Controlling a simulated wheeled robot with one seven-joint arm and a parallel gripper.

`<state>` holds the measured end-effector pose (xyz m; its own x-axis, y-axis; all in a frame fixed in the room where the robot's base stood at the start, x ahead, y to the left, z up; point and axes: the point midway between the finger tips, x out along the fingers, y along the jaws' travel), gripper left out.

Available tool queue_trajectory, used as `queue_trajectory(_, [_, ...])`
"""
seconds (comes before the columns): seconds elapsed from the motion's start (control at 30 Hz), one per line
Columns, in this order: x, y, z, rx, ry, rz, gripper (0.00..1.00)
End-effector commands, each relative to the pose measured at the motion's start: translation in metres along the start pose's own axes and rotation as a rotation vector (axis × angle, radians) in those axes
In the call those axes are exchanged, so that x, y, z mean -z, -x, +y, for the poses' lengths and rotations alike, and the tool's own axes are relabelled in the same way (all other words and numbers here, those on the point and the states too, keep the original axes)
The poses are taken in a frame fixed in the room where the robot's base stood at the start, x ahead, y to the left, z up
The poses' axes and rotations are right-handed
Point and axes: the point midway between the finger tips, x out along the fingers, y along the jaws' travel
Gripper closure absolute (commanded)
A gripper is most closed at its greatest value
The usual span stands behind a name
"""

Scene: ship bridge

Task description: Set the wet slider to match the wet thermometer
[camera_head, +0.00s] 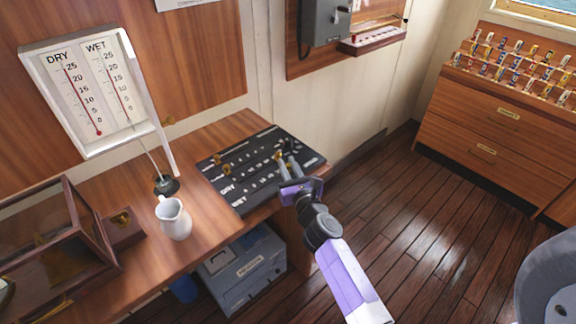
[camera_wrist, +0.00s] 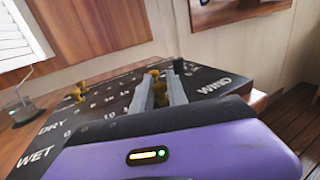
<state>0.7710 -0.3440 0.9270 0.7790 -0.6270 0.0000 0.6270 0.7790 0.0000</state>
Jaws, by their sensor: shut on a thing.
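The wet thermometer (camera_head: 119,93) is beside the dry one (camera_head: 83,98) on a white wall board; its thin red column reaches roughly 20, hard to read exactly. The black slider panel (camera_head: 247,209) lies on the desk, with DRY and WET lettered at its left end.
Two more brass knobs (camera_head: 227,169) stand at the panel's left.

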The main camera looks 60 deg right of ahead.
Motion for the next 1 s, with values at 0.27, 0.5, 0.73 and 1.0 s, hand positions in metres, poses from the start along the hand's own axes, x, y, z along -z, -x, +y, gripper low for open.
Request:
queue_trajectory(0.27, [0.0, 0.0, 0.0, 0.0, 0.0, 0.001, 1.0])
queue_trajectory(0.5, [0.002, 0.002, 0.005, -0.002, 0.001, 0.001, 1.0])
queue_trajectory(0.73, [0.001, 0.008, 0.019, -0.001, -0.001, 0.001, 1.0])
queue_trajectory(1.0, [0.001, 0.008, 0.018, 0.001, 0.0, 0.001, 0.7])
